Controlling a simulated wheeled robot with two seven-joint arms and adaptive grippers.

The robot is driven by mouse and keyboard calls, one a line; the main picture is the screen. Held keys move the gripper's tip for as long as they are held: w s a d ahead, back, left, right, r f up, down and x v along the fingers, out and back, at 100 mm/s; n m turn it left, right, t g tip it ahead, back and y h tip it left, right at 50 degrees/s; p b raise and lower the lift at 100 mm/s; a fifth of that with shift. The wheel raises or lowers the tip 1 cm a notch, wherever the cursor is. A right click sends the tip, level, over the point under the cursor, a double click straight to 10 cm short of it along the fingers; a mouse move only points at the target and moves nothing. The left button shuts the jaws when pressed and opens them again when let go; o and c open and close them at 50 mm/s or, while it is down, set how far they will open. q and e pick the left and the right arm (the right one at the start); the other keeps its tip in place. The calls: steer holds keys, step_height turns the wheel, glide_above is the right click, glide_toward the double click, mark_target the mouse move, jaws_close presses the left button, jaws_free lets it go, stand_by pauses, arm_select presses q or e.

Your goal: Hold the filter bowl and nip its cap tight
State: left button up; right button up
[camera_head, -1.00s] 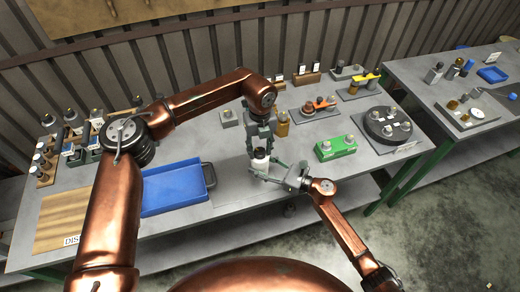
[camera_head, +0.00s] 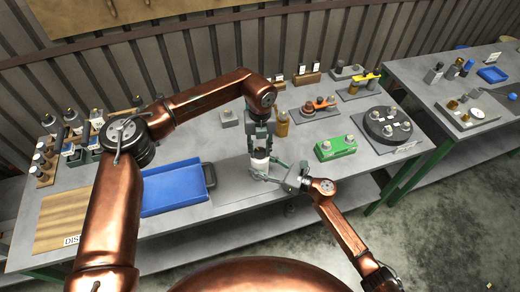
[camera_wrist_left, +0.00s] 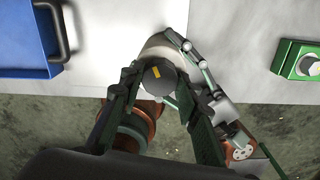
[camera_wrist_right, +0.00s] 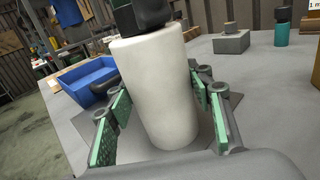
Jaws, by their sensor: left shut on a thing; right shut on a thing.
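The filter bowl (camera_head: 259,163) is a white upright cylinder near the front edge of the bench. It fills the middle of the right wrist view (camera_wrist_right: 158,90). My right gripper (camera_head: 262,171) is shut on the bowl, with a finger on each side. The dark cap (camera_wrist_left: 158,76), with a yellow mark on top, sits on the bowl and also shows in the right wrist view (camera_wrist_right: 143,14). My left gripper (camera_head: 260,148) comes down from above and is shut on the cap. Any seam between cap and bowl is too small to judge.
A blue tray (camera_head: 174,188) lies to the left. A green box (camera_head: 335,148) and a round dark fixture (camera_head: 387,125) stand to the right. A grey block (camera_head: 228,118) and an amber bottle (camera_head: 282,124) are behind the grippers. Bare bench lies between the bowl and the green box.

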mark_target(260, 151)
arm_select(q)
steer(key=m, duration=1)
steer(key=shift+m, duration=0.4)
stand_by(0.4)
steer(key=o, duration=1.2)
steer(key=shift+c, duration=0.2)
step_height(260, 151, up, 12)
